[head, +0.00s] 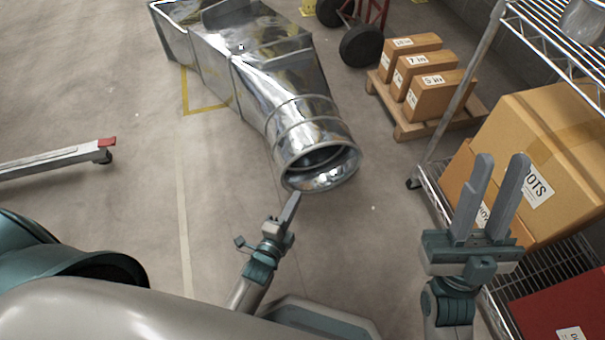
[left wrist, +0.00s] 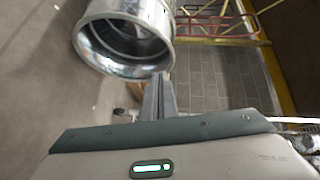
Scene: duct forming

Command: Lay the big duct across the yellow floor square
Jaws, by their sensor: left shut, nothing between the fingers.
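The big duct (head: 285,85) is shiny sheet metal, with a round collared end toward me and a wide rectangular end at the far left. It lies on the floor, partly over the yellow floor square (head: 186,95), whose left corner shows beside it. My left gripper (head: 291,207) is shut and empty, just in front of the round mouth; I cannot tell whether it touches. In the left wrist view the duct's round mouth (left wrist: 88,52) is above and left of the shut fingers (left wrist: 158,97). My right gripper (head: 495,195) is open and empty, in front of the shelf at right.
A wire shelf (head: 440,190) with a large carton (head: 560,130) and a red box (head: 565,300) stands at right. A pallet (head: 415,127) bears small boxes behind it. A wheeled cart (head: 360,45) is at the back. A grey leg with a castor (head: 60,158) juts in at left. Floor left of the duct is clear.

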